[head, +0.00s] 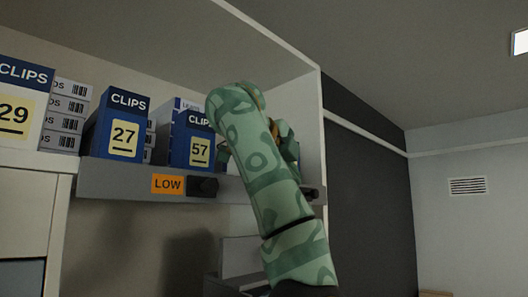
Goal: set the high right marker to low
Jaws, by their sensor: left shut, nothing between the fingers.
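A grey shelf rail (125,183) runs under the boxes. An orange marker reading LOW (168,184) sits on it, with a dark knob (203,187) just to its right. Another dark knob (314,194) shows at the rail's right end, right of my arm. Any marker face beside that knob is hidden behind my green patterned arm. My left gripper (288,148) is mostly hidden behind that arm, in front of the shelf's right part. It is shut and empty; I cannot tell whether it touches anything. My right gripper is not in view.
Blue CLIPS boxes numbered 27 (123,138) and 57 (199,151) stand on the shelf, the latter partly behind my arm. A CLIPS box numbered 29 (14,115) stands at far left, beside stacked white cartons (66,107). The shelf's white side wall (311,130) bounds the right.

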